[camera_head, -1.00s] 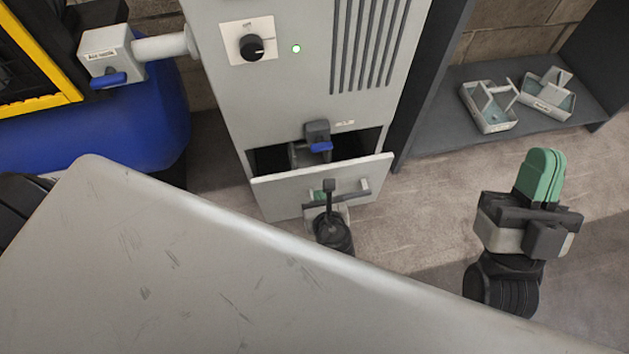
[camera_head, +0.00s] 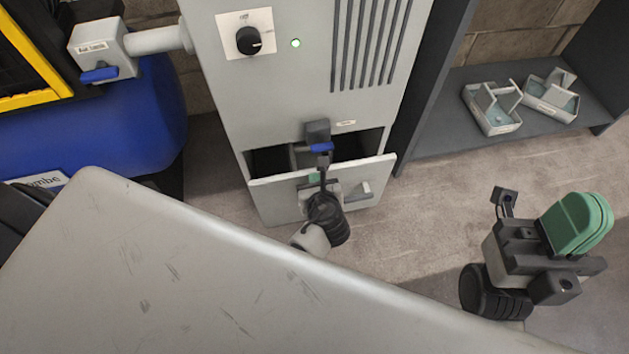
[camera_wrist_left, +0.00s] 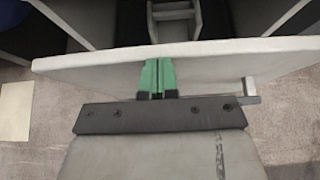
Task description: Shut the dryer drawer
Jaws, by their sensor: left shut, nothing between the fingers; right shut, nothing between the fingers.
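The dryer drawer (camera_head: 270,198) stands partly pulled out low in the grey dryer cabinet (camera_head: 280,95), with a dark gap behind its front panel. A grey handle (camera_head: 364,190) on the panel shows right of my left gripper (camera_head: 316,178). In the left wrist view the green fingers (camera_wrist_left: 157,78) are shut and empty, at the panel just under its top edge; contact is hard to judge. My right gripper (camera_head: 580,222) is shut and empty, off to the right over the floor.
A scratched grey surface (camera_head: 180,260) fills the lower left. A blue tank (camera_head: 110,120) stands left. A dark shelf (camera_head: 450,120) with two small trays stands right. Floor between is clear.

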